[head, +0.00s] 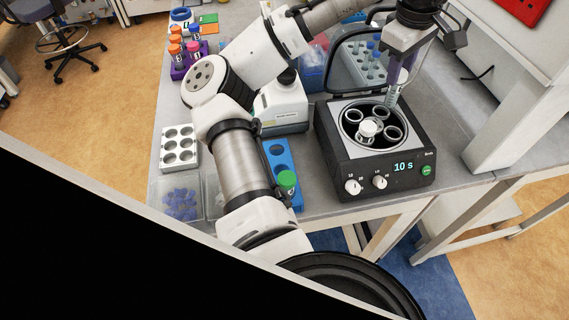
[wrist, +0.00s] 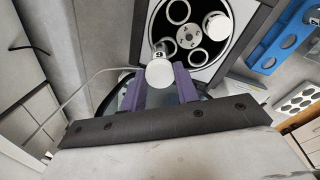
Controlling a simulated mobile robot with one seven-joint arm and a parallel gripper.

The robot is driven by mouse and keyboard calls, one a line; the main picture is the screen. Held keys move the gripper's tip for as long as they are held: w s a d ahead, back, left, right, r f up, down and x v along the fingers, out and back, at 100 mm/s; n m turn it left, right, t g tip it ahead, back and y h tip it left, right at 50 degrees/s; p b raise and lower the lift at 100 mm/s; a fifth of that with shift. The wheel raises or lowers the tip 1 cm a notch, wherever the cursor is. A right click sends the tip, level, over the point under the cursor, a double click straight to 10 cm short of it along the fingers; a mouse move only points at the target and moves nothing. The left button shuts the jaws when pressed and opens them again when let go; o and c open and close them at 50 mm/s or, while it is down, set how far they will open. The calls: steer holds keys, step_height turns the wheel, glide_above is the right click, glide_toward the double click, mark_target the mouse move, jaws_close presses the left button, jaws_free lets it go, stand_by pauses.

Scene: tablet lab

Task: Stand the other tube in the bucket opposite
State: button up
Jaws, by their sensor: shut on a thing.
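The centrifuge (head: 372,168) stands with its lid (head: 336,72) open and its display reading 10 s. Its rotor (wrist: 188,38) has several ring-shaped buckets. One white-capped tube (head: 368,128) stands in the near-left bucket; its cap also shows in the wrist view (wrist: 219,25). My gripper (head: 398,80) has purple fingers, shut on the other tube (head: 391,98), a clear one with a white cap (wrist: 159,73). It points down above the opposite bucket (head: 380,115), at the rotor's far right. Whether its lower tip is inside the bucket's mouth I cannot tell.
A blue rack (head: 274,150) with a green-capped tube (head: 287,181) stands left of the centrifuge. A white device (head: 281,106), a white holed block (head: 179,147) and a purple tube rack (head: 188,58) are further left. A white post (head: 517,105) rises at right.

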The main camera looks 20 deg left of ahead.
steer(key=shift+n+g+y, duration=0.3)
steer(key=shift+g, duration=0.4)
steer(key=a+r+p, duration=0.3)
steer(key=p, duration=0.1)
steer(key=shift+w+r, duration=0.35)
steer(key=shift+r, duration=0.05)
stand_by(0.3)
steer(key=shift+w+d, duration=0.2)
steer(key=shift+d, duration=1.05)
steer(key=shift+a, duration=0.1)
steer(key=shift+f+b, duration=0.5)
steer(key=shift+f, duration=1.55)
steer(key=shift+f, duration=0.2)
